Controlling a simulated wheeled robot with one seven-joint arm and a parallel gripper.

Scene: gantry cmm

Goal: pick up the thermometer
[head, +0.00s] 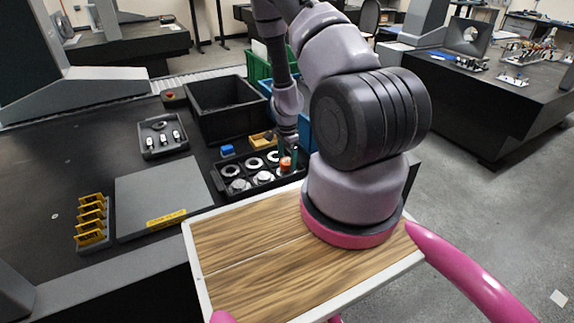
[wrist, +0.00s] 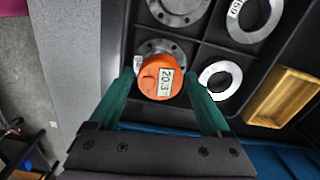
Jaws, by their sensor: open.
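The thermometer is a round orange piece with a white display reading about 20.3 (wrist: 158,84). It stands over a metal flange in a black compartment tray (head: 215,180), and shows as a small orange spot (head: 286,164) in the head view. My gripper (wrist: 160,77) is open, with one teal finger on each side of the thermometer in the wrist view. I cannot tell whether either finger touches it. In the head view my gripper (head: 288,152) is at the tray's right end, partly hidden by my arm. The thermometer's lower part is hidden.
The tray also holds pale rings (wrist: 220,79) and metal flanges (wrist: 178,8). A large black bin (head: 225,108), a green crate (head: 257,68) and a blue bin stand behind. A grey plate (head: 160,190) lies left.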

